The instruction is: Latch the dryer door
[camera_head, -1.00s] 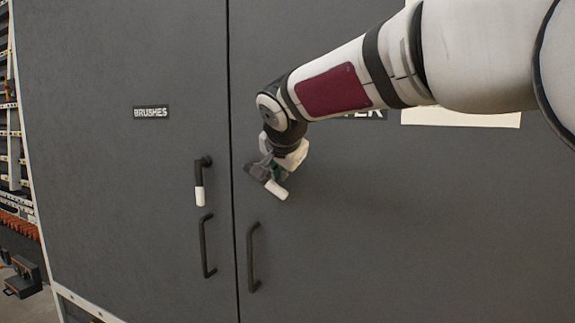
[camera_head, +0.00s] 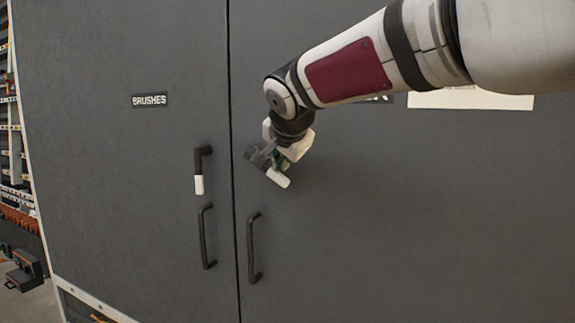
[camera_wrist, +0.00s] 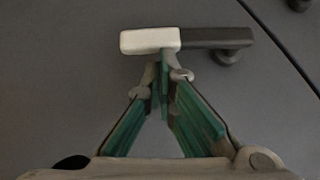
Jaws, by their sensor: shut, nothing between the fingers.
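The right door (camera_head: 400,220) is a tall dark grey panel that looks flush with its neighbour; its label is mostly hidden behind my arm. Its latch lever (camera_head: 278,178) has a white grip and slants down to the right in the head view. In the wrist view the lever (camera_wrist: 150,40) lies across the top, white end left, dark pivot end right. My gripper (camera_head: 276,160) is shut and empty. In the wrist view its fingertips (camera_wrist: 163,65) meet at the lower edge of the white grip; whether they touch it I cannot tell.
The left door (camera_head: 120,200) is labelled BRUSHES and has its own lever (camera_head: 199,172), hanging straight down. Two dark bar handles, left (camera_head: 206,236) and right (camera_head: 253,248), flank the seam. Shelving (camera_head: 15,150) stands at the far left.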

